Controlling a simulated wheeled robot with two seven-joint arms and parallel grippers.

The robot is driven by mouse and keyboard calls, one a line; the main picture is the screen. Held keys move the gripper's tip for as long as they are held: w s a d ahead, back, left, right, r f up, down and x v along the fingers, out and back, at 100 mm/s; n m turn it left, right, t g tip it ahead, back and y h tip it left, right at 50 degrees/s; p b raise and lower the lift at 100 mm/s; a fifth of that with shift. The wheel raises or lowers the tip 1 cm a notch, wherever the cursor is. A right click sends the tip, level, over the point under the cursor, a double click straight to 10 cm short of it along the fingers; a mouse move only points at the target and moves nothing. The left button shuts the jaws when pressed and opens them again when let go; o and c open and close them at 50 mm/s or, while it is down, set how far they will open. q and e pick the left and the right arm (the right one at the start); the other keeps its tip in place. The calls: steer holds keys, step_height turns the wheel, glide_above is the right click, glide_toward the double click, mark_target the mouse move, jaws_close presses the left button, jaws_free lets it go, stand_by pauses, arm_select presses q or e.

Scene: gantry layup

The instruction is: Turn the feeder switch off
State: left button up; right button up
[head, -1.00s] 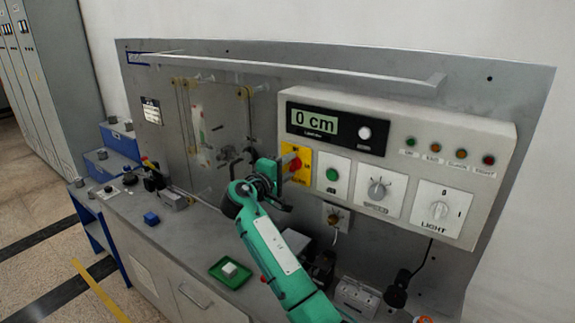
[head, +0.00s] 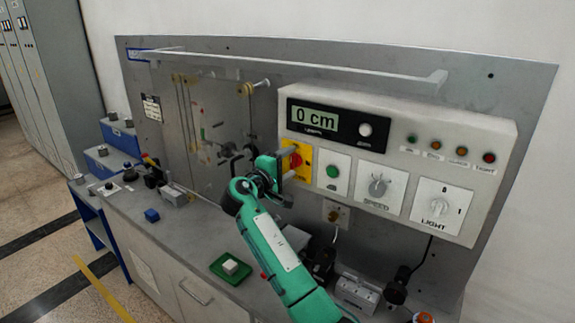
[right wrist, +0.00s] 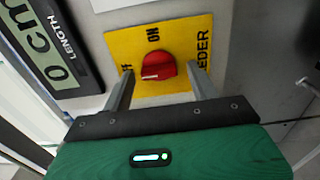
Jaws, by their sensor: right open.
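The feeder switch is a red knob (head: 295,160) on a yellow plate (head: 302,173) at the left end of the control panel. In the right wrist view the red knob (right wrist: 155,67) has a white mark on its left side, facing lettering partly hidden by a finger. "ON" is printed above the knob on the yellow plate (right wrist: 185,32). My right gripper (head: 284,172) is open at the knob. In the right wrist view its fingers (right wrist: 160,84) stand on either side of the knob, with gaps visible. My left gripper is not in view.
The control box carries a display (head: 314,119) reading 0 cm, a green button (head: 333,171), a speed dial (head: 378,187) and a light switch (head: 437,208).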

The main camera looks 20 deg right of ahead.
steer(key=b+v, duration=0.5)
steer(key=v, duration=0.8)
steer(key=shift+s+a+b, duration=0.25)
steer(key=shift+a+b, duration=0.05)
